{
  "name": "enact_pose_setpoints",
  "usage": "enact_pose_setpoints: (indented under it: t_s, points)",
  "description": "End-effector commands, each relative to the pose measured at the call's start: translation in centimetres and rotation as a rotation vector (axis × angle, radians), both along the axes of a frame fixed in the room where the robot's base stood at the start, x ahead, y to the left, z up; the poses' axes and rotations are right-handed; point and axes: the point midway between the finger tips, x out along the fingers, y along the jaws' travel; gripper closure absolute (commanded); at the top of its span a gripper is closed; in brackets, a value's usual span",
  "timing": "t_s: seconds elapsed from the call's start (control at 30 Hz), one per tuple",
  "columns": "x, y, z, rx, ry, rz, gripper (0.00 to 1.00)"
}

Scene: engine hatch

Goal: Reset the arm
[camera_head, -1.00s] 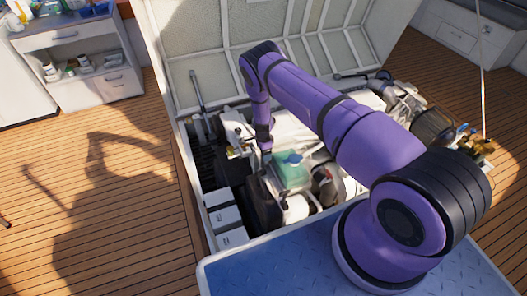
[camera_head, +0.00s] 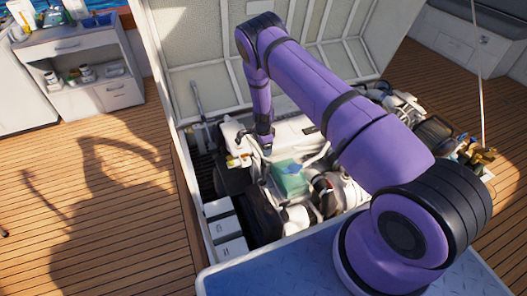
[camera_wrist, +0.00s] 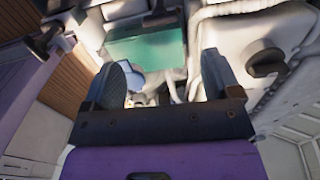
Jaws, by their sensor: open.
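My purple arm reaches from the blue platform over the open engine hatch. My gripper (camera_head: 266,147) hangs pointing down at the arm's far end, above the engine (camera_head: 308,132). In the wrist view my gripper (camera_wrist: 168,80) shows two dark fingers spread apart with nothing held between them. A green box-shaped tank (camera_head: 290,180) sits on the engine just below and nearer than the gripper. The tank (camera_wrist: 146,50) lies beyond the fingertips in the wrist view, with a blue part (camera_wrist: 130,80) at its edge, partly hidden by the left finger.
The raised hatch lid (camera_head: 205,60) stands behind the arm. White boxes (camera_head: 222,228) line the hatch's left side. A cabinet (camera_head: 78,60) stands at the far left. The wooden deck (camera_head: 110,200) on the left is clear.

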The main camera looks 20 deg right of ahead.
Motion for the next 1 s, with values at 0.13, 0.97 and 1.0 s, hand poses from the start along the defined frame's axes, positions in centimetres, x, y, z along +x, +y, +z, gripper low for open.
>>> enact_pose_setpoints:
  t_s: [0.13,0.97,1.0]
  points:
    - [0.0,0.0,0.5,0.000,-0.001,0.000,0.17]
    - [2.3,1.1,12.6,0.052,-0.059,0.142,0.17]
    - [2.4,1.2,14.5,0.058,-0.067,0.166,0.17]
